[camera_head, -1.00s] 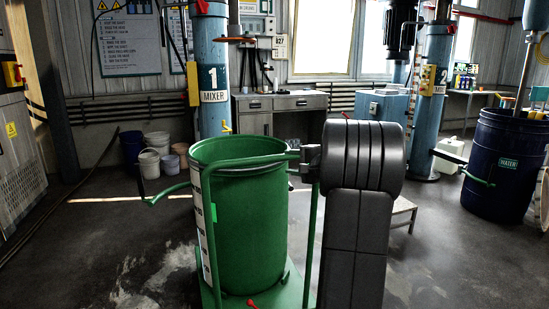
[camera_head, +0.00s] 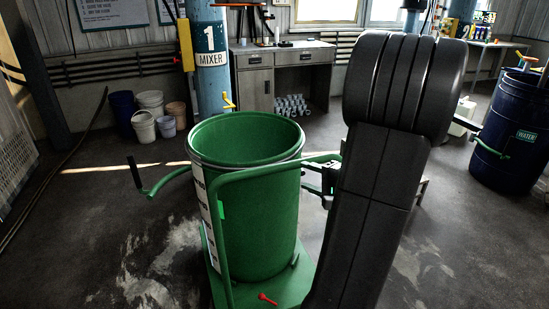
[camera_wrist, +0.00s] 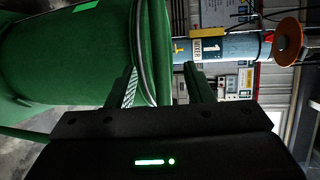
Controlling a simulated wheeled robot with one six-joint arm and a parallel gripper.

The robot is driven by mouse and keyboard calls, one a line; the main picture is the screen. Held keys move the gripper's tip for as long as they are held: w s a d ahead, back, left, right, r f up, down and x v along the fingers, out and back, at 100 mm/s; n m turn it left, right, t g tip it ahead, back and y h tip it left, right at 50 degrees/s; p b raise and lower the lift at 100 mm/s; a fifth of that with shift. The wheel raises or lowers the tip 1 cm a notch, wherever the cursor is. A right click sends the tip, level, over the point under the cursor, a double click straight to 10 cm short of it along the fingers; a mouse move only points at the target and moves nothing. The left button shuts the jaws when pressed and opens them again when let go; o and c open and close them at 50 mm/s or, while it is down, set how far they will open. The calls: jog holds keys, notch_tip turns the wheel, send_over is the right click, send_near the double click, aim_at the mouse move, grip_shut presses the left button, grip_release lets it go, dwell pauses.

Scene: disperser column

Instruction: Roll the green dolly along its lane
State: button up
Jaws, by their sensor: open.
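The green dolly (camera_head: 285,288) stands in front of me, its flat base on the floor. Its tubular handle frame (camera_head: 240,174) rises on the near side. A green open-topped drum (camera_head: 270,215) stands upright on it, and the drum also fills the upper left of the wrist view (camera_wrist: 65,60). A red pedal (camera_head: 267,298) shows on the base. My gripper (camera_head: 322,180) is at the right end of the handle frame, partly hidden by my arm. In the wrist view my gripper (camera_wrist: 162,85) is open, with its two fingers apart. I cannot tell whether it touches the frame.
A blue column marked 1 MIXER (camera_head: 209,65) stands behind the drum. Several buckets (camera_head: 147,110) stand at the back left. A grey workbench (camera_head: 290,75) is at the back. A dark blue WATER drum (camera_head: 508,140) stands right. The floor at left is mostly clear.

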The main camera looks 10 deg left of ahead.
aim_at(278, 166)
jog(key=p+x, duration=0.1)
jog(key=x, duration=1.1)
jog(key=shift+w+a+f, duration=0.15)
jog(key=shift+w+a, duration=0.05)
jog(key=shift+a, duration=0.1)
grip_shut()
